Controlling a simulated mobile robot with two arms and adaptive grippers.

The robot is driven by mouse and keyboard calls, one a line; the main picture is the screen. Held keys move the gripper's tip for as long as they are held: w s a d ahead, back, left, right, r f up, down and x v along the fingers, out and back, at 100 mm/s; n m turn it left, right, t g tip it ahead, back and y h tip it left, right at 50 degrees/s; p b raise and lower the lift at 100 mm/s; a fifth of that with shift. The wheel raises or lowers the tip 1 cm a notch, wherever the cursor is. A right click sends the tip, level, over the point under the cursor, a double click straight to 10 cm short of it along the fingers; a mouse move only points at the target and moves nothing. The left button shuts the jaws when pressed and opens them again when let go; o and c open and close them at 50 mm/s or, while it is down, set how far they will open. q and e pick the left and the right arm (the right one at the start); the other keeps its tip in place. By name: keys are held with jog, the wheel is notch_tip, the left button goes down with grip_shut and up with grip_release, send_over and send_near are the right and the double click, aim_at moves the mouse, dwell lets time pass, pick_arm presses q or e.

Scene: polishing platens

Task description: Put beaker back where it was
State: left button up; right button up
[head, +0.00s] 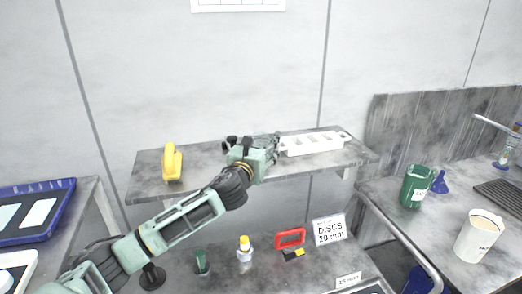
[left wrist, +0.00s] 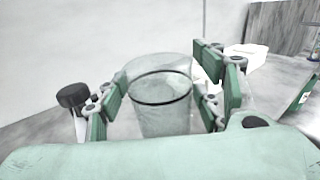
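A clear glass beaker (left wrist: 163,110) stands between the fingers of my left gripper in the left wrist view. It looks upright, with a dark ring inside it. My left gripper (left wrist: 163,95) has one finger on each side of the glass, and the far ends of the pads appear to meet its sides. In the head view my left gripper (head: 273,142) is above the grey shelf (head: 205,164), beside the white holder. The beaker cannot be made out there. Whether its base touches the shelf is hidden. My right gripper is not in view.
The white holder (head: 315,144) is on the shelf just right of the gripper. A yellow object (head: 172,162) stands on its left part. Below are a bottle (head: 244,250), a red frame (head: 290,238) and a discs sign (head: 330,229). A green container (head: 416,187) and white jug (head: 478,238) stand right.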

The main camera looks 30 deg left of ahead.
pick_arm(q)
jog(key=c, duration=0.9)
jog(key=shift+r, duration=0.1)
